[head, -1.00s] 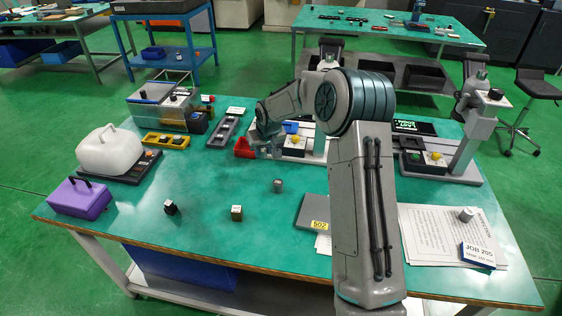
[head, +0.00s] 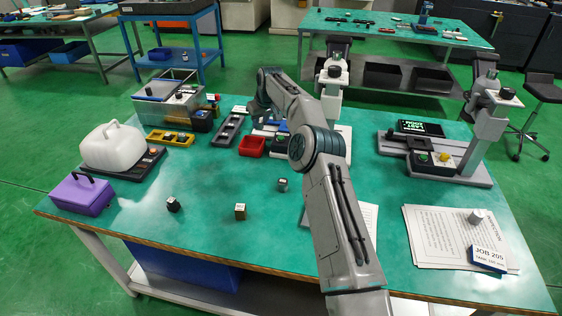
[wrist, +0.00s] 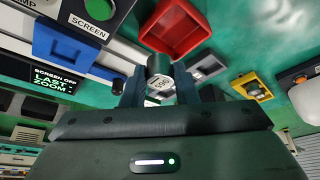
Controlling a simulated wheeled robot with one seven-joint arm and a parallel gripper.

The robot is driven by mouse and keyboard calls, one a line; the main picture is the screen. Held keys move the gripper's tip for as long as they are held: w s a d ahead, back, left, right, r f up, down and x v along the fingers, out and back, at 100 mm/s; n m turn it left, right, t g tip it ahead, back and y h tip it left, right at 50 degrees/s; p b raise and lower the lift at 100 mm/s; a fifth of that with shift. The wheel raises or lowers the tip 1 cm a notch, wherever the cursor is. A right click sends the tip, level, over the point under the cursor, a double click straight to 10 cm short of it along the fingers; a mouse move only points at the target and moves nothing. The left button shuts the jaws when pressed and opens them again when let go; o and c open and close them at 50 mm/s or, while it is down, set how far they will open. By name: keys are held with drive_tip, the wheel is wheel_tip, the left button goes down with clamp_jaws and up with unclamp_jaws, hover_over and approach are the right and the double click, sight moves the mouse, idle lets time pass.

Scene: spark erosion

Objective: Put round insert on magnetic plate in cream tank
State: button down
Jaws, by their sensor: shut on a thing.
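My gripper (wrist: 158,82) is shut on a dark round insert (wrist: 159,65) with a pale numbered face, seen between the fingers in the wrist view. In the head view my gripper (head: 262,112) is at the back of the table, small and partly hidden by my arm.
A red tray (head: 252,147), grey tray (head: 227,131) and yellow tray (head: 170,138) lie near the tank. A white canister (head: 113,146) and purple box (head: 80,194) stand left. Small blocks (head: 240,211) sit in front. A measuring stand (head: 476,135) is at right.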

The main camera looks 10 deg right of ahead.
drive_tip(key=shift+s+f, duration=0.75)
drive_tip(key=shift+s, duration=0.6)
hover_over(264, 171)
drive_tip(key=f, duration=0.3)
drive_tip(key=s+f, duration=0.1)
drive_tip(key=f, duration=0.1)
drive_tip(key=shift+d+f, duration=0.1)
drive_tip(key=shift+d, duration=0.2)
drive_tip(key=shift+f, duration=2.1)
drive_tip(key=shift+f, duration=0.2)
drive_tip(key=c, duration=1.1)
unclamp_jaws()
drive_tip(key=shift+c, duration=0.2)
drive_tip(key=shift+r, duration=0.1)
